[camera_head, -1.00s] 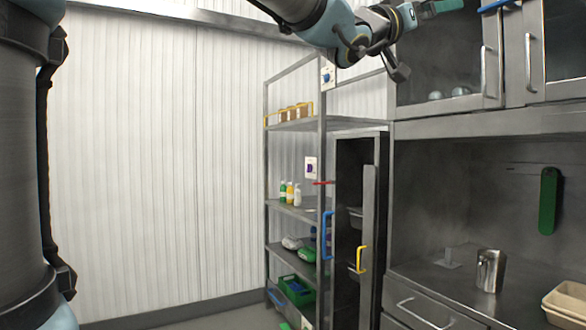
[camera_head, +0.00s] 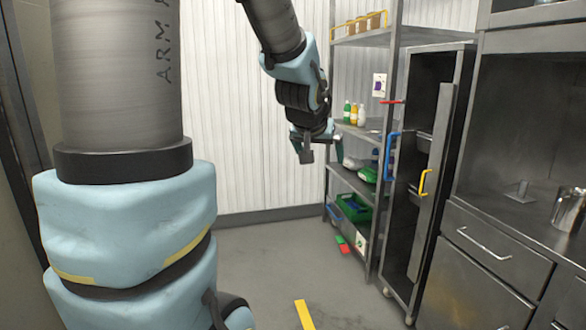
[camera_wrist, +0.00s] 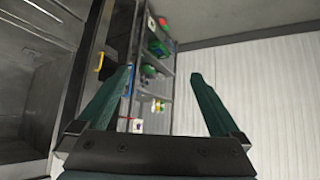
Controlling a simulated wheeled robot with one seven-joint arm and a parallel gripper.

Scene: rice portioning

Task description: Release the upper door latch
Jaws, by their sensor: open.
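My gripper (camera_head: 326,148) hangs in front of the shelf rack in the head view, apart from it. In the wrist view its two green fingers (camera_wrist: 160,75) are wide apart with nothing between them. The bottom of the upper wall cabinet (camera_head: 535,13) shows at the top right edge; its doors and any latch on them are out of view. A tall narrow steel cabinet (camera_head: 446,100) stands beside the rack, its front partly open. A red bar (camera_head: 392,102), a blue handle (camera_head: 390,155) and a yellow handle (camera_head: 424,183) show near it.
The shelf rack (camera_head: 397,60) holds bottles (camera_head: 354,114) and a green crate (camera_head: 352,208). A steel counter with drawers (camera_head: 490,240) stands at the right, with a metal jug (camera_head: 568,208).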

